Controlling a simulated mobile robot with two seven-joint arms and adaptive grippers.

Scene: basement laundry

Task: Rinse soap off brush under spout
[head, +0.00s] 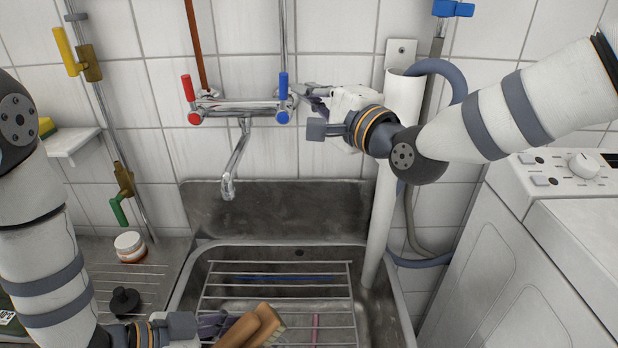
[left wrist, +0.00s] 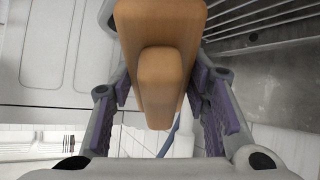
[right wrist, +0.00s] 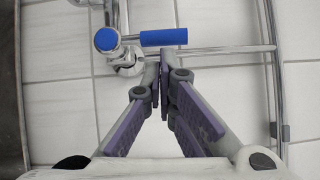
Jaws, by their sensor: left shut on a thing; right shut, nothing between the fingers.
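A wooden brush (head: 254,325) with pale bristles is held low over the sink rack at the bottom of the head view. My left gripper (head: 222,326) is shut on it; in the left wrist view the brush (left wrist: 160,70) fills the space between the fingers. The spout (head: 230,176) hangs from the wall mixer (head: 238,105), above and left of the brush. No water shows at its mouth. My right gripper (head: 312,92) is shut and empty beside the blue tap handle (head: 283,88). In the right wrist view the fingertips (right wrist: 160,62) are just below the blue handle (right wrist: 163,38).
The steel sink (head: 388,318) has a wire rack (head: 279,298) across it. A white standpipe (head: 386,200) rises at its right, beside a white washing machine (head: 560,250). A red tap handle (head: 188,88) is left.

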